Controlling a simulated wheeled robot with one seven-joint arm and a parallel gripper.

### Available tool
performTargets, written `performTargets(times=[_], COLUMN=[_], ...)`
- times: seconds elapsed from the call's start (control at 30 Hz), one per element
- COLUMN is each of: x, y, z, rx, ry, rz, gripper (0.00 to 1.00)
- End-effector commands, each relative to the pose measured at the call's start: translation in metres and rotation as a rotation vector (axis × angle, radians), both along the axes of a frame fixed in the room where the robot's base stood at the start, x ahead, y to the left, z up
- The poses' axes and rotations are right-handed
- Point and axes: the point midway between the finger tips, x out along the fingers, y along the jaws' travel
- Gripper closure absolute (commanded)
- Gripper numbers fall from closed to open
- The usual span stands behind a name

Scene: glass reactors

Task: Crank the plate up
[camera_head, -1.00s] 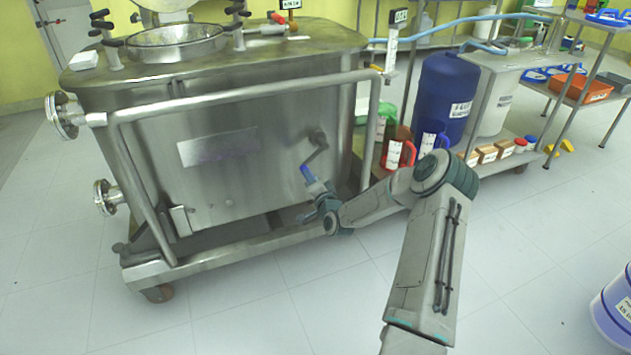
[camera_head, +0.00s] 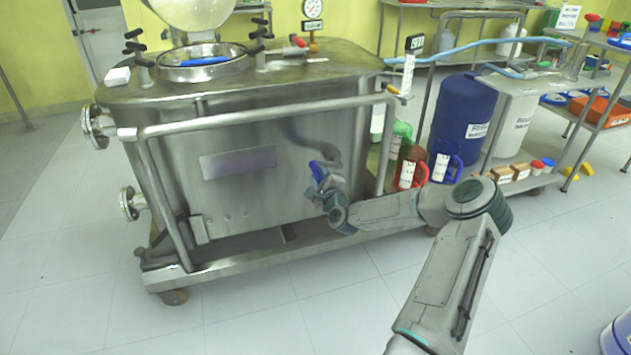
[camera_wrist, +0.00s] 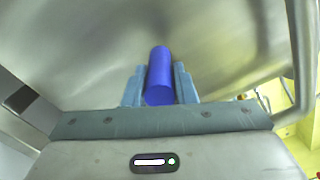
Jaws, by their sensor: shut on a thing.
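The large steel tank (camera_head: 270,130) has a crank with a blue handle (camera_head: 316,170) low on its front face. My gripper (camera_head: 321,181) is at this handle; in the wrist view its two fingers (camera_wrist: 159,84) are shut on either side of the blue handle (camera_wrist: 159,70). The metal crank arm is hidden in both current views. A flat blue piece (camera_head: 204,61) shows inside the round opening (camera_head: 165,73) on top of the tank; I cannot tell whether it is the plate. A blank rectangular panel (camera_head: 238,164) is on the front face.
A steel rail (camera_head: 260,111) runs across the tank's front above my gripper. The tank's wheeled base frame (camera_head: 260,256) lies below. Right of it stand a blue drum (camera_head: 463,118), red and blue jugs (camera_head: 444,160) and a shelf cart. The floor (camera_head: 280,325) in front is clear.

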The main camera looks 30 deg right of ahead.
Motion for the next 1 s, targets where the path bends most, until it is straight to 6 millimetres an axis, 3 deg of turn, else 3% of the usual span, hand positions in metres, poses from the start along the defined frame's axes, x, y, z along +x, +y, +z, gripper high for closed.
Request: performTargets(times=[0.4, 1.0], x=[-0.002, -0.008], y=[-0.021, -0.067], z=[0.039, 0.067], rx=[0.391, 0.938], ry=[-0.057, -0.129], rz=[-0.003, -0.008], gripper=[1.0, 1.0])
